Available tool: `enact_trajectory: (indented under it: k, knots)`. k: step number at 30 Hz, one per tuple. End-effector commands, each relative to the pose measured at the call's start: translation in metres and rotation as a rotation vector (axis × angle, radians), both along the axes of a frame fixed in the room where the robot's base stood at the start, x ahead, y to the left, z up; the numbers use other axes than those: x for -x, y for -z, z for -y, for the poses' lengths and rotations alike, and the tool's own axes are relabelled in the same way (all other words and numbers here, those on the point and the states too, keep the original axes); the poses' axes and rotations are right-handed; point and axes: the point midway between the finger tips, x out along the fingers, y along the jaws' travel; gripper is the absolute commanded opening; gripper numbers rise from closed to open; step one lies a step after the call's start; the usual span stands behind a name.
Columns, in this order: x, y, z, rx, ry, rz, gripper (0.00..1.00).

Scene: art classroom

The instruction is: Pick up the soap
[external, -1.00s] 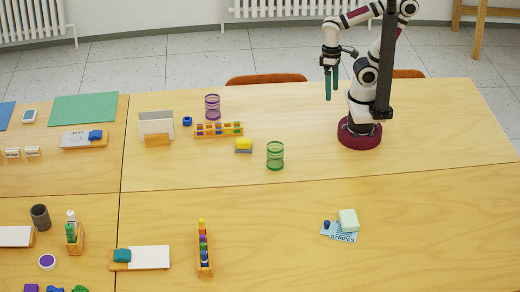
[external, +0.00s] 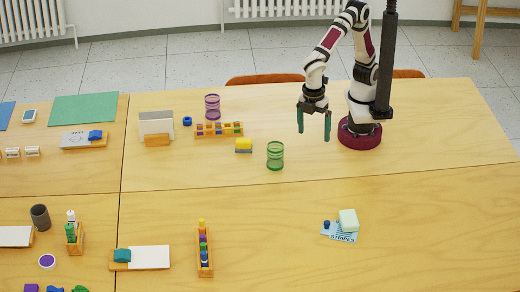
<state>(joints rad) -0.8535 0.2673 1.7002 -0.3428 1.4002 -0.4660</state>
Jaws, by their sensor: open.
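A pale mint-green block, which looks like the soap (external: 348,220), rests on a blue-and-white card marked "STRIPES" (external: 341,238) on the front part of the table. A small dark blue piece (external: 326,225) sits at the card's left edge. My gripper (external: 314,138) has two teal fingers pointing down, apart and with nothing between them. It is above the table, behind and a little left of the soap, and well away from it.
A green ribbed cup (external: 275,156) stands left of my gripper. A yellow block on a grey base (external: 243,145), a wooden rack (external: 219,129) and a purple cup (external: 212,107) are farther left. A wooden holder with coloured pieces (external: 204,252) stands front left.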

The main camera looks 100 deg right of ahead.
Motion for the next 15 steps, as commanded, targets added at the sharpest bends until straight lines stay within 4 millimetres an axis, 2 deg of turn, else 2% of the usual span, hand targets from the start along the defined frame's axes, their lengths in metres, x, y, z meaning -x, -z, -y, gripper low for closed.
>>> enact_trajectory:
  k: [1,3,6,9,12,15]
  knots:
    - [0.019,0.017,-0.055,0.010,-0.198,0.010,1.00]
    - [0.051,0.036,-0.113,0.013,-0.424,0.029,1.00]
    - [0.086,0.055,-0.156,0.012,-0.612,0.046,1.00]
    - [0.099,0.061,-0.170,0.012,-0.677,0.053,1.00]
    - [0.099,0.063,-0.170,0.012,-0.679,0.053,1.00]
    - [0.099,0.083,-0.168,0.016,-0.676,0.050,1.00]
